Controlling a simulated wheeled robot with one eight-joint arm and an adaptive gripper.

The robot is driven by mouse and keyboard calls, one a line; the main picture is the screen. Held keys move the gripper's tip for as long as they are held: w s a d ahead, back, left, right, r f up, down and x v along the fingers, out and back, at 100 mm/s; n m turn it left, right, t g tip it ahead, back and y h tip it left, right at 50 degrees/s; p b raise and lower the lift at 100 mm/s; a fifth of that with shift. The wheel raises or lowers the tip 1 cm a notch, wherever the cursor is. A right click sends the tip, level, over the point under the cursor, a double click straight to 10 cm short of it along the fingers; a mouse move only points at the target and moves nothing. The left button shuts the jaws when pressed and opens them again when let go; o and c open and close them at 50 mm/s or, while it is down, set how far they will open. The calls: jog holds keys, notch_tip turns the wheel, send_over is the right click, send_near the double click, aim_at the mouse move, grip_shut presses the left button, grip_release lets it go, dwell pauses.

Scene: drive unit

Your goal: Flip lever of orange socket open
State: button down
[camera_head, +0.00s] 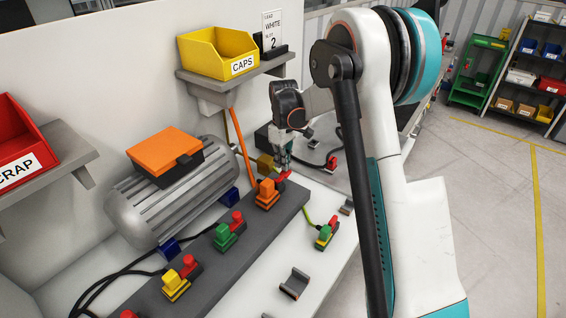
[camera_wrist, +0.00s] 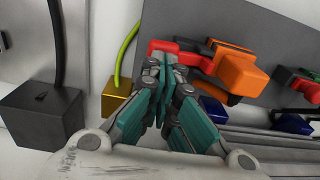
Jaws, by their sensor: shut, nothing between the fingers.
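The orange socket (camera_head: 267,193) sits at the far end of the dark grey rail (camera_head: 240,243). Its red lever (camera_head: 283,176) is on the side towards my gripper (camera_head: 285,163). In the wrist view the orange socket (camera_wrist: 237,73) is right of my fingers and the red lever (camera_wrist: 195,58) reaches left to the fingertips. My gripper (camera_wrist: 166,62) is shut and empty, with its tips at the lever's end. They look very close or touching; I cannot tell which. The fingers hide part of the lever, and its exact angle is unclear.
Green (camera_head: 227,236) and yellow (camera_head: 176,284) sockets with red levers stand along the rail. A motor (camera_head: 150,213) lies left of it. In the wrist view a gold block (camera_wrist: 117,97) and a black box (camera_wrist: 38,118) stand left of my fingers. The shelf with the yellow bin (camera_head: 215,52) is above.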

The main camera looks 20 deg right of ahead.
jog(key=r, duration=0.1)
jog(key=r+p, duration=0.1)
jog(key=r, duration=0.1)
jog(key=shift+s+a+r, duration=0.15)
jog(key=shift+a, duration=0.15)
jog(key=w+d+r+p, duration=0.1)
jog(key=w+d+r, duration=0.3)
jog(key=d, duration=0.3)
jog(key=shift+w+r+p, duration=0.25)
jog(key=shift+r+p, duration=0.1)
jog(key=shift+r, duration=0.45)
